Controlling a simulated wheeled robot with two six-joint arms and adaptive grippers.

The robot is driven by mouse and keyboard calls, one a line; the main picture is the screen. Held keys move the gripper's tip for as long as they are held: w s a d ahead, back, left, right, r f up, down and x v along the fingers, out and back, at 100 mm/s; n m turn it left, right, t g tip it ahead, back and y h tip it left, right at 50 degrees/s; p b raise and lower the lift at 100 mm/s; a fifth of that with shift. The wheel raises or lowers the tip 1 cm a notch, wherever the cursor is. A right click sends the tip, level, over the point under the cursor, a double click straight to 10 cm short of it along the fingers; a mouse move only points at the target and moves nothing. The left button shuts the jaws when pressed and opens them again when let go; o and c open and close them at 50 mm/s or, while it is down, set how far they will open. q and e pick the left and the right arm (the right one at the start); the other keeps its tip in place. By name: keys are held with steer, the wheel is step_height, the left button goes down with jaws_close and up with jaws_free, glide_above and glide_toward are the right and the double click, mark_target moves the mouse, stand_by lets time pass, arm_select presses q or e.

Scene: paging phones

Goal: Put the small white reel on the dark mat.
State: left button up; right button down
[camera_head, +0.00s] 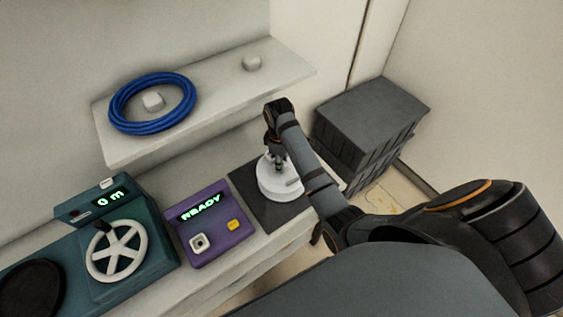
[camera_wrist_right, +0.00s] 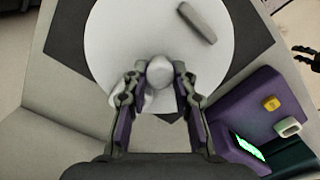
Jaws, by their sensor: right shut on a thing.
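The small white reel (camera_head: 272,187) is a round white disc with a knob at its centre and a short grey bar on its face. It is over the dark mat (camera_head: 270,219), within its edges in the head view; whether it touches the mat I cannot tell. My right gripper (camera_head: 279,165) comes down from above and is shut on the reel's knob. In the right wrist view the fingers (camera_wrist_right: 160,78) flank the pale knob of the reel (camera_wrist_right: 125,35), and mat corners (camera_wrist_right: 246,32) show around it. A dark claw at that view's right edge may be my left gripper (camera_wrist_right: 306,54).
A purple box (camera_head: 212,232) reading READY stands left of the mat. Further left is a teal machine (camera_head: 160,262) with a white handwheel. Above, a shelf (camera_head: 215,92) holds a blue hose coil (camera_head: 116,114). A dark ridged crate (camera_head: 370,112) stands at the right.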

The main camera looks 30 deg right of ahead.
steer(key=c, duration=1.1)
jaws_free()
steer(key=shift+w, duration=0.1)
step_height(320, 180, up, 2)
steer(key=shift+w+r, duration=0.1)
steer(key=shift+r, duration=0.1)
step_height(320, 180, up, 4)
steer(key=shift+f+p, duration=0.25)
steer(key=shift+p, duration=0.7)
arm_select(q)
step_height(320, 180, up, 8)
steer(key=p, duration=0.6)
steer(key=shift+a+r, duration=0.15)
steer(key=shift+r, duration=0.05)
arm_select(e)
step_height(320, 180, up, 6)
steer(key=shift+w+r, duration=0.1)
steer(key=shift+r, duration=0.1)
arm_select(q)
steer(key=shift+w, duration=0.1)
arm_select(e)
steer(key=shift+a, duration=0.1)
steer(key=shift+f, duration=0.1)
